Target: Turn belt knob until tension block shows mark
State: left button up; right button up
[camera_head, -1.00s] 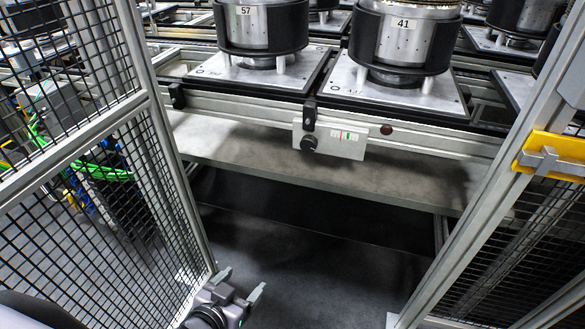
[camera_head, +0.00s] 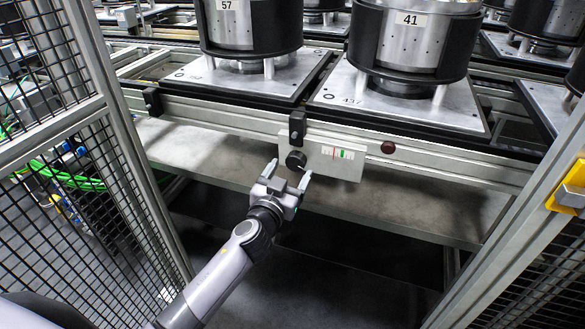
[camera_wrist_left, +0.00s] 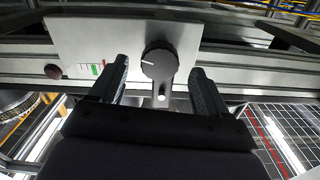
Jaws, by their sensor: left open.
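The black belt knob (camera_head: 296,160) sits on the left end of a pale tension block (camera_head: 335,169) on the conveyor's front rail. The block's scale (camera_head: 343,154) shows green and red marks. My right gripper is not in view.
A black clamp (camera_head: 297,127) stands above the knob, and a dark red button (camera_head: 388,148) is to the right of the block. Pallets with cylinders marked 57 and 41 stand above. Mesh fencing (camera_head: 60,190) is on the left; a yellow bracket (camera_head: 568,190) is on the right-hand post.

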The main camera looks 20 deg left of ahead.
aim_at(296, 162)
pick_arm(q)
jog(key=shift+w, duration=1.35)
jog(key=c, duration=1)
jog(key=shift+c, duration=0.2)
jog(key=shift+m, duration=0.3)
